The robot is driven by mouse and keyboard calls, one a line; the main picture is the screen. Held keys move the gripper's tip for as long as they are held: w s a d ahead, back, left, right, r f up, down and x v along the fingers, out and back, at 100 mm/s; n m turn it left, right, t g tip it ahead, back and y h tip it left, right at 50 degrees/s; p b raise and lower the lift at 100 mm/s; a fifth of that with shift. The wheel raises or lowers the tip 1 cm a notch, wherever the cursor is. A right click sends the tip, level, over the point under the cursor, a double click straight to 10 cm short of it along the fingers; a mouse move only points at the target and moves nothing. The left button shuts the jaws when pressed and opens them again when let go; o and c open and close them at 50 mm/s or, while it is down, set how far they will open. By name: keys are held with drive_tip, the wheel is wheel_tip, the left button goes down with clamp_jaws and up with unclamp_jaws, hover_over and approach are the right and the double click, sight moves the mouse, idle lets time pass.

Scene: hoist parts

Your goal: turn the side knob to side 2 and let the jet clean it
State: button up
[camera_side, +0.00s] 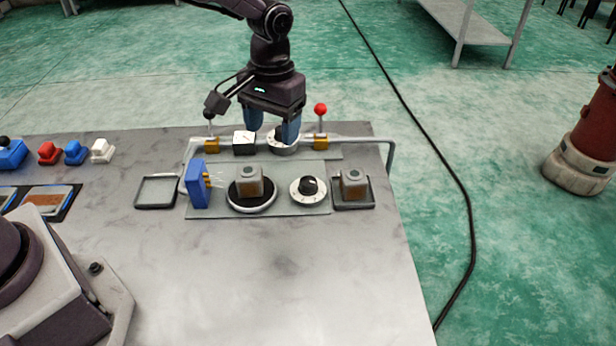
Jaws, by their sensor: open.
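My gripper (271,130) points down over the back of the station, its two blue fingers apart with nothing seen between them. Its right finger covers part of a round pale dial (284,149) at the back panel; I cannot tell whether they touch. A black knob on a white dial (308,190) sits at the front right of the plate, clear of the gripper. A grey block with a brown face (250,184) stands on a round dark turntable (250,206). Left of it is a blue jet block (196,188) with brass nozzles; faint pale streaks run from them toward the block. Dial markings are too small to read.
A similar block (354,186) sits in the right tray (354,207); the left tray (156,205) is empty. A grey pipe rail (355,138) with a red-ball lever (320,111) and a square gauge (244,142) runs along the back. The front table is clear.

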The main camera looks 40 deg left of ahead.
drive_tip(key=n, duration=0.2)
hover_over(308, 181)
drive_tip(key=s, duration=0.2)
wheel_tip(308, 181, down, 4)
drive_tip(key=shift+w+n, duration=0.9)
drive_tip(key=shift+w, duration=0.1)
drive_tip(key=shift+t, duration=0.3)
wheel_tip(308, 181, down, 12)
drive_tip(key=shift+r, duration=0.15)
drive_tip(key=shift+c, duration=0.2)
drive_tip(key=c, duration=0.9)
